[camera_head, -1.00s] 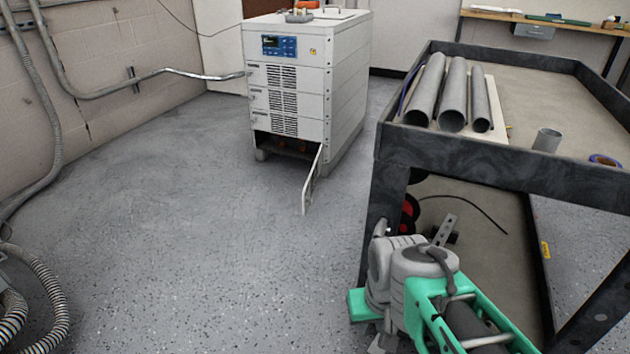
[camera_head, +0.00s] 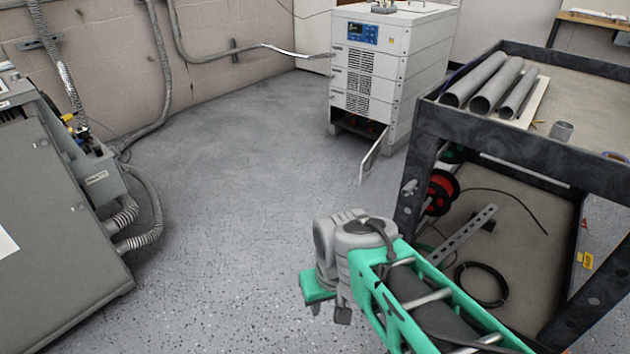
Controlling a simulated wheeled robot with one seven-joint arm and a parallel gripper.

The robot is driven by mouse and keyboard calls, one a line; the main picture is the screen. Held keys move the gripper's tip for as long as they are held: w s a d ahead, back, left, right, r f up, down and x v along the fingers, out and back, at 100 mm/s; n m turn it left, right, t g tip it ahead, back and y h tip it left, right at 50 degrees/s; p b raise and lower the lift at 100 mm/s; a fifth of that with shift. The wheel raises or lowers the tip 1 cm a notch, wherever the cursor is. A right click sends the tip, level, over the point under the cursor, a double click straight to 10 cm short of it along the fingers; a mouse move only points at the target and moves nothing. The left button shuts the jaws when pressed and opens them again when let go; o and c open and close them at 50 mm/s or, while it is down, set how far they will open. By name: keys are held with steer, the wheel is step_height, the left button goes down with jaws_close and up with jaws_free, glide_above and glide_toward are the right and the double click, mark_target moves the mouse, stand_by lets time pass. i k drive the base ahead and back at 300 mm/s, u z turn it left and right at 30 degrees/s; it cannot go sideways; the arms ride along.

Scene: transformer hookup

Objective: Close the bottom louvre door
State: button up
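The bottom louvre door (camera_head: 371,157) of the white cabinet (camera_head: 373,86) stands open. It is hinged at the right side of the low opening and swings out toward me over the floor. The bottom opening (camera_head: 357,126) shows dark, with some reddish parts inside. The louvred panels (camera_head: 358,80) above it look shut. My arm reaches in from the lower right, and its grey and green end (camera_head: 330,262) is in the near foreground, well short of the door. The fingers are too unclear to tell whether they are open or shut.
A dark cart (camera_head: 425,150) with grey pipes (camera_head: 490,82) on top and a red reel (camera_head: 440,190) below stands close on the right. A grey unit (camera_head: 60,200) with hoses stands at left. The floor (camera_head: 230,150) between is clear.

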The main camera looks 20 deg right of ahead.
mark_target(373, 156)
steer(key=u, duration=0.2)
steer(key=i, duration=1)
steer(key=z, duration=0.55)
steer(key=i, duration=1.9)
steer(key=z, duration=0.45)
